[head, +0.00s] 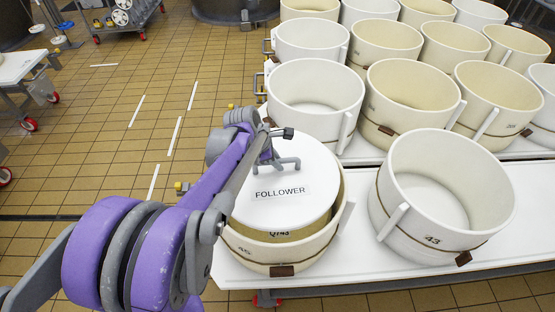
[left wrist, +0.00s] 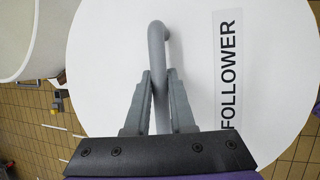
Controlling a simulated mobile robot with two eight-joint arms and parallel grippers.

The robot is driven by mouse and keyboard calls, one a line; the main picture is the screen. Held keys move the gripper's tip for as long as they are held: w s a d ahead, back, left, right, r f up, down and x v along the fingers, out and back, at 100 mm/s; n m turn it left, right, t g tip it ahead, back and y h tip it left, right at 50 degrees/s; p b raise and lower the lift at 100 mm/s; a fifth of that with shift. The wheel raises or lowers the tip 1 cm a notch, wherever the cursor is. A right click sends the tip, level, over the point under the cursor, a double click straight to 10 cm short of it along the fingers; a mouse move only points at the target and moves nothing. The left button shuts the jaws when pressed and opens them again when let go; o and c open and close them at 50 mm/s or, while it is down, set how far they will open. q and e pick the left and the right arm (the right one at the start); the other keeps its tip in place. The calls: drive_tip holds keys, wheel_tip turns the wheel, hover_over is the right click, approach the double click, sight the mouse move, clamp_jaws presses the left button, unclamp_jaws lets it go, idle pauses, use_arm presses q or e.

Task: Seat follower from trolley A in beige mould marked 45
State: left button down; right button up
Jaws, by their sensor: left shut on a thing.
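The follower (head: 262,213) is a white disc with a grey bar handle and a FOLLOWER label. My left gripper (head: 280,151) is shut on its handle; in the left wrist view the gripper (left wrist: 159,82) has a finger on each side of the bar, and the follower (left wrist: 110,65) fills most of the picture. In the head view the follower overlaps the opening of a beige mould (head: 305,250) at the front left of the white table. Dark lettering shows just below its front edge. My right gripper is out of view.
A white mould marked 43 (head: 410,225) stands to the right on the same white table (head: 360,275). Several white and beige moulds stand in rows behind. Tiled floor (head: 80,150) with white lines lies clear at left. Trolleys (head: 120,18) stand at the far left.

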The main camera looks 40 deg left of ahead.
sight(277, 176)
use_arm(q)
drive_tip(key=shift+f+b, duration=2.5)
drive_tip(key=shift+f, duration=1.15)
drive_tip(key=shift+f+b, duration=2.3)
drive_tip(key=shift+f, duration=0.85)
drive_tip(key=shift+f+b, duration=0.5)
drive_tip(key=shift+f, duration=0.2)
drive_tip(key=c, duration=0.7)
unclamp_jaws()
